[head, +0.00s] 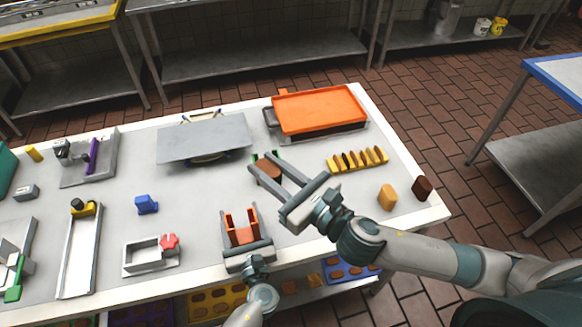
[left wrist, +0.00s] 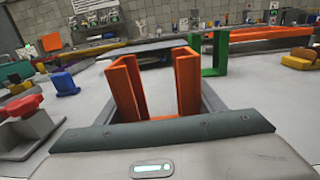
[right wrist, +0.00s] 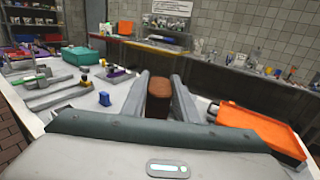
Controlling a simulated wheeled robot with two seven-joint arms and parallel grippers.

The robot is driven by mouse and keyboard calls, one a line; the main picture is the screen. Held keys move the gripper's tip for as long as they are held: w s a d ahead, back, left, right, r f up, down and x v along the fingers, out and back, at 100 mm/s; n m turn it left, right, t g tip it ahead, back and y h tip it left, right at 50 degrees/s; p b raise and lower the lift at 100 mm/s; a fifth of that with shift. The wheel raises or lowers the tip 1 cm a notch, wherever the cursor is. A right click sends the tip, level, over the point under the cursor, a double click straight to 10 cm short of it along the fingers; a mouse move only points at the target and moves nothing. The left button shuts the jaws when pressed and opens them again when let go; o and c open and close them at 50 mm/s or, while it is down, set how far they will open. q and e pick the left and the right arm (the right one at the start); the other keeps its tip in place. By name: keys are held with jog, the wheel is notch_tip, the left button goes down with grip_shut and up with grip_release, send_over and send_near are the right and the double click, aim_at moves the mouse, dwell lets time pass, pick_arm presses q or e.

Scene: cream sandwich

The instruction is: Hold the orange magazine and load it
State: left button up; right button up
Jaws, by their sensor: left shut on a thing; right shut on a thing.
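The orange magazine (head: 229,230) is an upright frame with two channel-shaped walls near the table's front edge. My left gripper (head: 243,222) is shut on it, and the walls stand up between the fingers in the left wrist view (left wrist: 186,82). My right gripper (head: 266,163) is shut on a brown biscuit (head: 268,173), held behind the orange magazine. The biscuit also shows between the fingers in the right wrist view (right wrist: 158,102). A green magazine (left wrist: 216,54) stands behind the orange one, partly hidden by my right gripper in the head view.
A yellow rack of biscuits (head: 357,160) lies at right, with a tan piece (head: 387,197) and a dark brown piece (head: 422,188) nearby. An orange tray (head: 318,109) and a grey plate (head: 205,139) are behind. A blue block (head: 146,204) and a red-knobbed fixture (head: 150,257) sit left.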

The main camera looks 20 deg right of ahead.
jog(key=a+f+n+g+y, duration=0.5)
jog(key=a+n+g+y, duration=0.3)
jog(key=n+g, duration=0.4)
jog(key=shift+w+f+g+y, duration=0.25)
jog(key=shift+g+y, duration=0.25)
jog(key=shift+g, duration=1.6)
jog(key=shift+f, duration=0.15)
jog(key=shift+f, duration=2.8)
jog(key=shift+f, duration=2.65)
jog(key=o, duration=1.1)
jog(key=shift+o, duration=0.2)
jog(key=shift+d, duration=0.1)
